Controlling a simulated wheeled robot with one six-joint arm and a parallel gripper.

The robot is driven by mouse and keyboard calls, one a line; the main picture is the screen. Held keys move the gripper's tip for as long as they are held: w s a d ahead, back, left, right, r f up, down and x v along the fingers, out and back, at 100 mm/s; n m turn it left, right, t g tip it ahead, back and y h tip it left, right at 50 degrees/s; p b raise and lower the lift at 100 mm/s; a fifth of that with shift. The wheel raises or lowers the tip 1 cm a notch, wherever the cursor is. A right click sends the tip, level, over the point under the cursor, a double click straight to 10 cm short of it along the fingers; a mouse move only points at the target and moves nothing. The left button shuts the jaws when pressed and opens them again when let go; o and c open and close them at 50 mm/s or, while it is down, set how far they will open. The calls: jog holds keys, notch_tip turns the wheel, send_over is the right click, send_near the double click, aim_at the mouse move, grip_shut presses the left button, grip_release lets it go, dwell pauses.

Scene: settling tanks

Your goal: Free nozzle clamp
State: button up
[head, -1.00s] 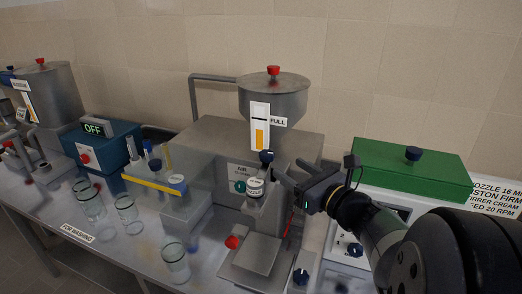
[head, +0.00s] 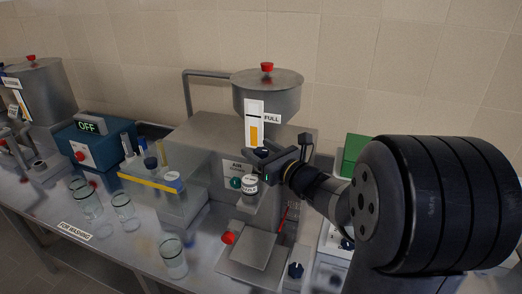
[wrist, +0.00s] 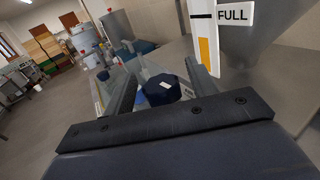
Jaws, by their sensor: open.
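A dark blue knob (head: 262,152), which seems to be the nozzle clamp, sits on the filling machine above the white-labelled nozzle (head: 250,186). In the wrist view the knob (wrist: 163,90) stands between the two dark fingers, with a small white mark on its top. My gripper (head: 257,161) is open around it, and it also shows in the wrist view (wrist: 158,80). I see a gap on the left side of the knob; contact on the right is unclear. In the head view my gripper partly hides the knob.
The steel hopper (head: 267,95) and its FULL level gauge (head: 254,125) rise just behind my gripper. A green round button (head: 235,183) is left of the nozzle. A metal platform (head: 253,247) lies below. Glass beakers (head: 173,258) stand at the front left.

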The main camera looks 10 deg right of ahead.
jog(key=c, duration=1)
jog(key=shift+o, duration=0.2)
jog(key=shift+n+g+y, duration=0.3)
jog(key=shift+y, duration=0.1)
jog(key=shift+d+r+n+g+y+p, duration=0.1)
jog(key=shift+n+g+y+p, duration=0.25)
jog(key=shift+n+y, duration=0.35)
jog(key=shift+n+g+y, duration=1.3)
jog(key=shift+g+y, duration=0.25)
jog(key=shift+y, duration=0.25)
jog(key=o, duration=1)
jog(key=shift+c, duration=0.2)
